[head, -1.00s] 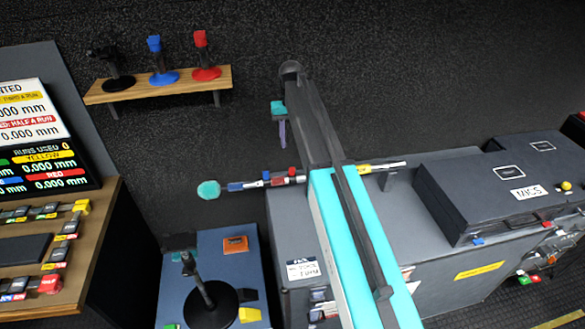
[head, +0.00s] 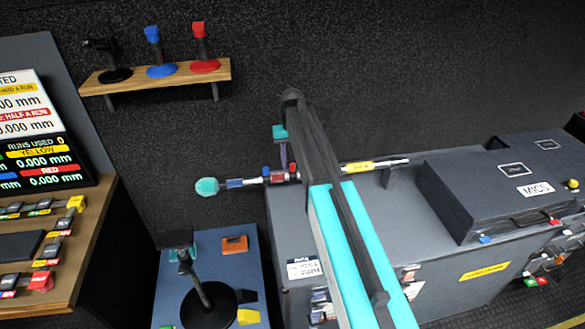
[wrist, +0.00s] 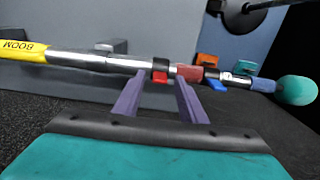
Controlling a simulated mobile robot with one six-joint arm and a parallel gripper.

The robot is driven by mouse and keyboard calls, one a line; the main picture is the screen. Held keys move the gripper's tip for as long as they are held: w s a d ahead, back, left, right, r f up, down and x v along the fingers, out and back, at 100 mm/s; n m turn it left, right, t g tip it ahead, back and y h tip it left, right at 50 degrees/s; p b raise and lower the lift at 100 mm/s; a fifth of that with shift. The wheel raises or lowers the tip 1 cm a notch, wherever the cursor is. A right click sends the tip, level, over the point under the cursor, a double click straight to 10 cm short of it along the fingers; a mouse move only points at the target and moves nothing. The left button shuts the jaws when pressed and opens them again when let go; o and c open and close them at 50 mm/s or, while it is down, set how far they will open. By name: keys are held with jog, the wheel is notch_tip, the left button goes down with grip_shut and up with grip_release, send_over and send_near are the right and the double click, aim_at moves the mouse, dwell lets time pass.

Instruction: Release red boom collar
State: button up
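The boom pole (head: 345,168) lies level, with a yellow BOOM label, and it also crosses the wrist view (wrist: 85,60). Its red collar, a black band with a small red lever (wrist: 160,77), sits left of a red sleeve (wrist: 190,73). In the head view the red collar (head: 292,169) is just left of my arm. My gripper (wrist: 165,80) is open, its purple fingertips close to the pole on either side of the red lever. In the head view my gripper (head: 283,160) is partly behind my arm. I cannot tell whether the fingers touch anything.
A blue lever (wrist: 217,85), blue sleeve (wrist: 262,86) and teal foam tip (wrist: 296,90) follow along the pole. A MICS case (head: 500,185) sits on the grey cabinet. A wooden shelf (head: 150,78) holds three stands. A black round-based stand (head: 208,305) stands below the tip.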

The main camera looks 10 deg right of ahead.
jog(key=shift+f, duration=0.9)
jog(key=shift+c, duration=0.5)
